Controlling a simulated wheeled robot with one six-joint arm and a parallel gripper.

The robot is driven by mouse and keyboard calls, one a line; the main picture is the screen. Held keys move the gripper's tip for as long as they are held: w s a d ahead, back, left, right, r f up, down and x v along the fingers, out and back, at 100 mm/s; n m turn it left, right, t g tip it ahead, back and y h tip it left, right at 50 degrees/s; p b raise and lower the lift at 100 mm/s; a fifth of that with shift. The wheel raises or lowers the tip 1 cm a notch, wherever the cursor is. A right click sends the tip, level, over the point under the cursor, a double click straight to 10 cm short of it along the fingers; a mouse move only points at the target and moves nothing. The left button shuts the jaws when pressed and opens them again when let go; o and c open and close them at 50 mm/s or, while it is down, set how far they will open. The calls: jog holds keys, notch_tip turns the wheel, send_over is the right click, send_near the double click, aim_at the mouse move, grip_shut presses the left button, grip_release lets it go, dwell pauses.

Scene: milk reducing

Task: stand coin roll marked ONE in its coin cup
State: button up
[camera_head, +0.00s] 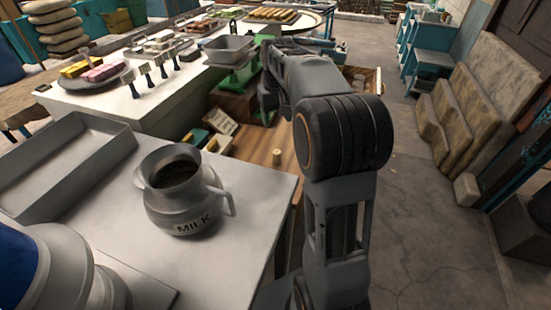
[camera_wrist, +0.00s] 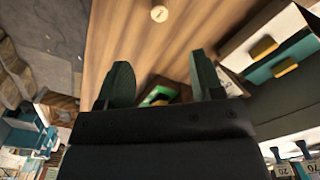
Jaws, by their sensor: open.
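A small cream cylinder, which looks like a coin roll (camera_head: 277,157), stands on the brown wooden surface (camera_head: 251,148) in the head view. In the wrist view a round cream end with a faint mark (camera_wrist: 159,13) shows at the top edge; the mark is too small to read surely. My gripper (camera_wrist: 160,82) is open, its two dark green fingers apart with nothing held between them. The cream piece lies beyond the fingertips, apart from them. I cannot make out a coin cup clearly in either view.
A metal milk jug (camera_head: 180,200) and an empty grey tray (camera_head: 112,150) stand on the near white counter. A green scale (camera_head: 240,78) stands behind the wooden surface. The wood around the cream piece is clear.

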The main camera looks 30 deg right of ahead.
aim_at(277, 152)
notch_tip(277, 152, down, 13)
jog(key=shift+w+f+p, duration=0.1)
jog(key=shift+p, duration=0.25)
dwell(0.3)
jog(key=shift+c, duration=0.3)
jog(key=c, duration=1)
grip_shut()
